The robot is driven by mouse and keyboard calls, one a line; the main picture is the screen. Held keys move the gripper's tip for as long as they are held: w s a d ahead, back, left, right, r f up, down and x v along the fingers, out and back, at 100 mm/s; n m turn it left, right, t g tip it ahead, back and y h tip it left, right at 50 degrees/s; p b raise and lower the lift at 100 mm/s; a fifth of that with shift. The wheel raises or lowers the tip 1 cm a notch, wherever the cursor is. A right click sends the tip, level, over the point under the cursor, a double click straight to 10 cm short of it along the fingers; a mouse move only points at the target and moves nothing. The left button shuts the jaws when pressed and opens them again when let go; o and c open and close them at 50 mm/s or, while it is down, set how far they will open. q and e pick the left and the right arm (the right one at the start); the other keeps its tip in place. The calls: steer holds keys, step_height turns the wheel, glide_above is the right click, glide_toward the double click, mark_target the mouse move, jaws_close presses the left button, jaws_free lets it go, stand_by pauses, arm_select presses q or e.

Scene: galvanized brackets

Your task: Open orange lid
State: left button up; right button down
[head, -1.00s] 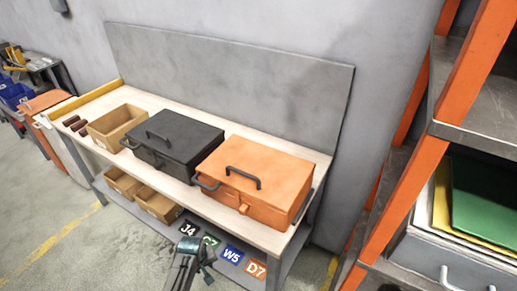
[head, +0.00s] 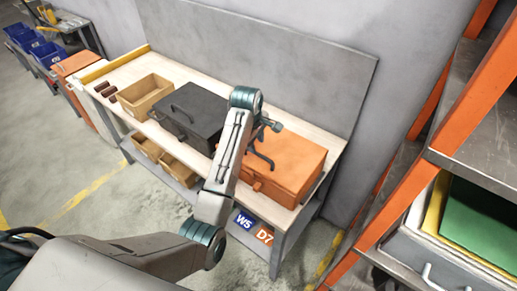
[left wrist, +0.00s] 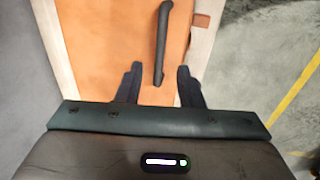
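The orange toolbox (head: 292,172) sits on the right end of the workbench, and its orange lid looks shut. A dark bar handle (left wrist: 161,42) lies on the lid. An orange latch (head: 257,186) is on its front. My left gripper (head: 266,139) is above the left part of the lid and hides some of the box. In the left wrist view its two dark fingers (left wrist: 158,86) are spread and empty, with the near end of the handle between them in the picture. I cannot tell whether they touch it. My right gripper is not in view.
A black toolbox (head: 190,115) stands just left of the orange one, with an open cardboard bin (head: 146,95) beyond it. A grey panel (head: 290,55) backs the workbench (head: 118,75). An orange-framed shelf rack (head: 470,90) stands at the right.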

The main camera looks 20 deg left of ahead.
mark_target(258, 154)
arm_select(q)
steer(key=f, duration=0.2)
steer(key=w+f+p, duration=0.1)
steer(key=f, duration=0.2)
steer(key=shift+d+f, duration=0.15)
steer(key=shift+f, duration=0.2)
jaws_close()
